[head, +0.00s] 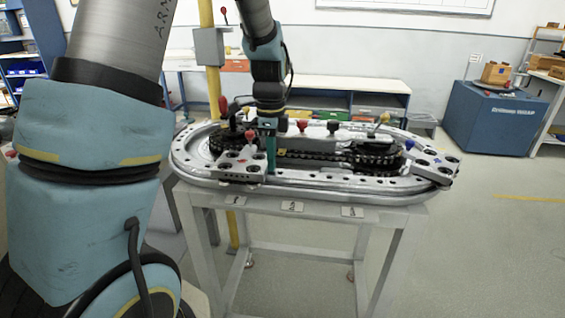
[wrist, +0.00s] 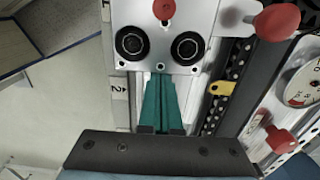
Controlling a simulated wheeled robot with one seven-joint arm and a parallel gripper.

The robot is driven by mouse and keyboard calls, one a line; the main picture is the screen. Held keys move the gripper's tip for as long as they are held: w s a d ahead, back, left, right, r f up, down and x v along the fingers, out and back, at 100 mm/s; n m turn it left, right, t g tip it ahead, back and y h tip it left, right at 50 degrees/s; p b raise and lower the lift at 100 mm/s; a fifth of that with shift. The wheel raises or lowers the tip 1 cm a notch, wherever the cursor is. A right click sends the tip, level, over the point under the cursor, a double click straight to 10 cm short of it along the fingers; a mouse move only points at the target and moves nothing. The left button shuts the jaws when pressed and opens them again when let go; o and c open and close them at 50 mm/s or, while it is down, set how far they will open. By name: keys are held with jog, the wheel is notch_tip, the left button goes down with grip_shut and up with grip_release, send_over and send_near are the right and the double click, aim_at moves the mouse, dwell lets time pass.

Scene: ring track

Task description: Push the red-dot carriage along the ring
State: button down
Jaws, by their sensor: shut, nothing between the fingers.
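The oval ring track (head: 330,186) lies on a grey metal stand. A silver carriage plate (head: 236,161) with a red knob (head: 250,135) sits on its front left bend. In the wrist view the carriage (wrist: 188,15) shows two black rollers and the red knob. My gripper (head: 271,164) has teal fingers pointing down just right of this carriage. The fingers (wrist: 160,82) are shut and empty, with their tips close to the carriage's edge; whether they touch cannot be told. Another carriage (head: 434,167) with a blue knob sits at the right bend.
A chain (head: 315,156) and sprockets run inside the ring. Red, black and yellow knobs stand near the middle, and a dial gauge (wrist: 303,86) is close by my gripper. A yellow post (head: 212,90) rises behind the left end. The front straight is clear between the carriages.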

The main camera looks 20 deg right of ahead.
dwell(0.3)
jog(key=d, duration=0.1)
jog(key=s+d, duration=0.1)
jog(key=d, duration=0.2)
jog(key=shift+s+r+p, duration=0.35)
jog(key=shift+p, duration=0.05)
notch_tip(320, 180, up, 8)
jog(key=b, duration=0.2)
jog(key=s+a+f+n, duration=0.2)
jog(key=a+n, duration=0.5)
jog(key=a, duration=0.1)
jog(key=s+a+f+n+t, duration=0.1)
jog(key=s+a+f+n, duration=0.2)
jog(key=a+n, duration=0.4)
jog(key=s+a+f+n, duration=0.2)
jog(key=a+f+n, duration=0.1)
jog(key=a+n, duration=0.4)
jog(key=a, duration=0.3)
jog(key=shift+s+a+n+t, duration=0.15)
jog(key=shift+s+n+t, duration=0.15)
jog(key=shift+s+n, duration=0.1)
